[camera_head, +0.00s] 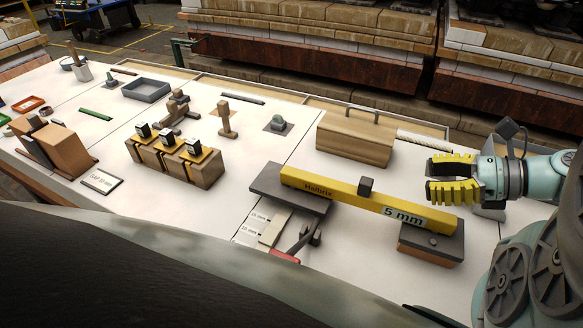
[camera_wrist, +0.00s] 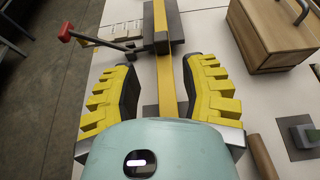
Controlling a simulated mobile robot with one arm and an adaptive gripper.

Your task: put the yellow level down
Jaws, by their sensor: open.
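My gripper (camera_head: 430,178) is open, with yellow ribbed fingers, above and behind the level's right part in the head view. In the wrist view my gripper (camera_wrist: 160,68) has the level (camera_wrist: 164,80) running lengthwise between its spread fingers, with gaps on both sides. The level's near end is hidden by my gripper body.
A wooden box with a handle (camera_head: 355,138) stands behind the level. A red-ended lever tool (camera_head: 285,256) and thickness labels lie in front. A wooden block with several clamps (camera_head: 175,163) stands left. White tabletop is clear between them.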

